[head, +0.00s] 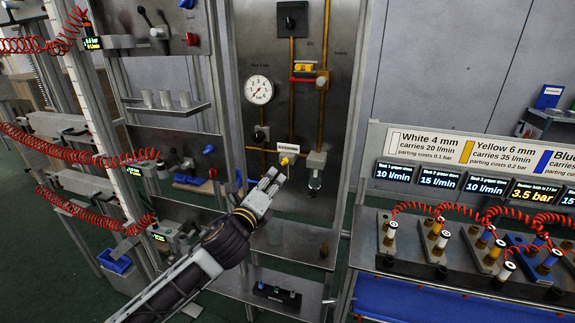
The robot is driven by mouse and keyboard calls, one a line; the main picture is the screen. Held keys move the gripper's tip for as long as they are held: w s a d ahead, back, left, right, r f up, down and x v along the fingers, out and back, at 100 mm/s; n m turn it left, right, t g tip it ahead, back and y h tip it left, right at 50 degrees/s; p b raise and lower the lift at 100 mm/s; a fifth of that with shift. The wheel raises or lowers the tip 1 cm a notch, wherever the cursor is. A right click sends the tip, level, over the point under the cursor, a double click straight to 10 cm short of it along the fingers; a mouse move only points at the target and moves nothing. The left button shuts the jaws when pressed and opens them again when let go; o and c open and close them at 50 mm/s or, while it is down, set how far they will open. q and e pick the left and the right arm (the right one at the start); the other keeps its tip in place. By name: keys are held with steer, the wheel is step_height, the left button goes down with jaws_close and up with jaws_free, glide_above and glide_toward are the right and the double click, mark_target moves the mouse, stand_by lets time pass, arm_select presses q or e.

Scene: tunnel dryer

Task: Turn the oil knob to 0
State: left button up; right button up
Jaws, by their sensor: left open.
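The upright metal panel (312,100) carries several controls, and I cannot read which label marks the oil knob. A small yellow knob (284,160) sits low on it, just under a white label (288,148). A black rotary knob (292,20) is at the top. My left gripper (275,177) is open and empty, its fingertips pointing up just below and left of the yellow knob. I cannot tell whether they touch it. The knob's setting is too small to read. My right gripper is not in view.
A round gauge (259,89) and a grey fitting with a bowl (316,184) are on the panel near the gripper. A shelf (292,243) juts out below. Red coiled hoses (75,152) hang at left. A bench with several hose fittings (460,245) stands at right.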

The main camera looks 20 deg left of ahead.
mark_target(283, 162)
arm_select(q)
steer(key=m, duration=0.1)
steer(key=a+m, duration=0.1)
steer(key=m, duration=0.1)
steer(key=shift+f+y, duration=0.3)
steer(key=shift+f, duration=0.05)
steer(key=shift+w, duration=0.1)
steer(key=shift+w+d+p, duration=0.15)
steer(key=shift+w+p, duration=0.65)
steer(key=shift+w, duration=2.65)
steer(key=shift+w+d+p, duration=0.1)
steer(key=shift+w+p, duration=0.7)
steer(key=shift+w, duration=2.65)
